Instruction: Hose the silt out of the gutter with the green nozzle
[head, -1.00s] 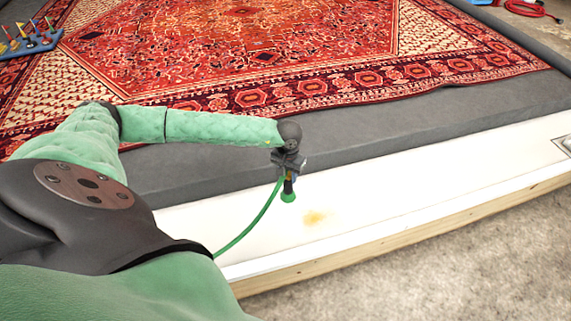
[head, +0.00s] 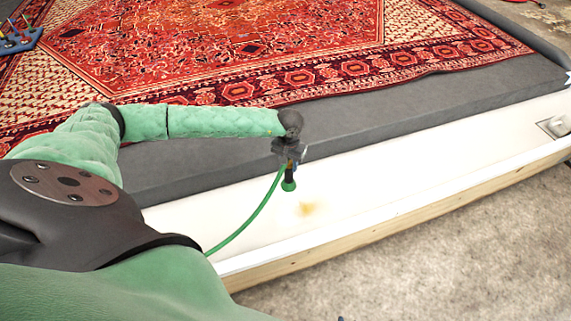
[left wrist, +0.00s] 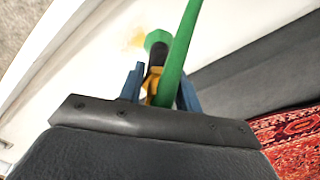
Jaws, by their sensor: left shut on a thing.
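My left gripper (head: 290,160) is shut on the green nozzle (head: 289,185) and holds it over the white gutter (head: 400,160). In the left wrist view the nozzle's green head (left wrist: 157,40) sticks out beyond the blue fingers (left wrist: 158,88). A green hose (head: 250,222) trails from the nozzle down to the lower left. A small yellow-brown silt patch (head: 307,209) lies in the gutter just right of and below the nozzle in the head view. It also shows as a blurred stain in the left wrist view (left wrist: 136,38). No water is visible. My right gripper is not in view.
A patterned red rug (head: 250,55) lies on the grey bed (head: 400,110) beyond the gutter. A drain fitting (head: 555,127) sits at the gutter's right end. A wooden edge (head: 400,222) borders the concrete floor (head: 470,245). A blue rack (head: 18,42) with colourful pieces stands at upper left.

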